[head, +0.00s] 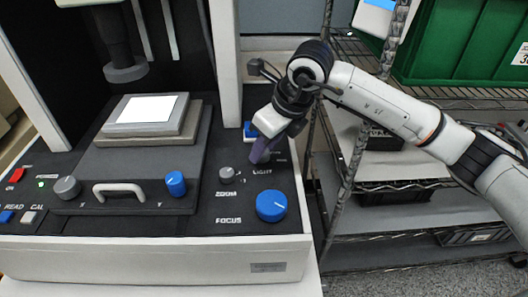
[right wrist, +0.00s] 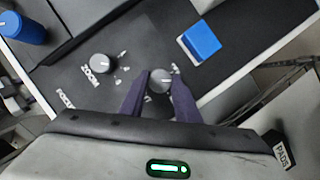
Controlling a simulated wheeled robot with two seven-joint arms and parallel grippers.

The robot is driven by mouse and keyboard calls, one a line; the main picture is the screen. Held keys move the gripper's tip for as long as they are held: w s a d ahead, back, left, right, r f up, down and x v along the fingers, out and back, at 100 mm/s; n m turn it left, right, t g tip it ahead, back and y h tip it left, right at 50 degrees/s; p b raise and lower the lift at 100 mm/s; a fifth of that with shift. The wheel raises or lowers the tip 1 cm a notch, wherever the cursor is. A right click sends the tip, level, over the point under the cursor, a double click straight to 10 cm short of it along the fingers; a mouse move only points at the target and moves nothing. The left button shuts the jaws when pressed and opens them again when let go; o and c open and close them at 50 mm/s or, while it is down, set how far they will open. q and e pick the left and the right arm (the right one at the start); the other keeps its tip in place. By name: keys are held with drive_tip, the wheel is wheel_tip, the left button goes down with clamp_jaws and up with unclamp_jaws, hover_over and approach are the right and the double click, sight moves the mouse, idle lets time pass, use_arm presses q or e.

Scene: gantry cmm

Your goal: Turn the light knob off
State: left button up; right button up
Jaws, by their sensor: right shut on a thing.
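The light knob (right wrist: 160,80) is a small grey round knob with a white pointer line, on the black panel of the machine. In the right wrist view it sits between the two purple fingers of my right gripper (right wrist: 160,92), which is shut on it. In the head view my right gripper (head: 262,152) reaches down to the panel just above the printed word LIGHT and hides the knob. My left gripper is in neither view.
Close by are the grey zoom knob (head: 228,172), the large blue focus knob (head: 271,205) and a blue block-shaped control (right wrist: 201,41). The stage with a white plate (head: 146,108) stands left. A wire shelf (head: 350,185) with a green crate (head: 450,40) stands right.

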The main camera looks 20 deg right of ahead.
drive_tip(key=n+g+y+b, duration=0.1)
drive_tip(key=n, duration=0.2)
drive_tip(key=shift+w+d+b, duration=0.1)
drive_tip(key=shift+b, duration=0.3)
drive_tip(key=shift+w+n+g+y+b, duration=0.1)
drive_tip(key=shift+n+g+y+b, duration=0.25)
drive_tip(key=shift+n, duration=1.25)
drive_tip(key=shift+r, duration=0.1)
drive_tip(key=o, duration=1)
drive_tip(key=shift+o, duration=0.2)
drive_tip(key=v, duration=1)
drive_tip(key=shift+r+b, duration=0.15)
drive_tip(key=shift+b, duration=0.3)
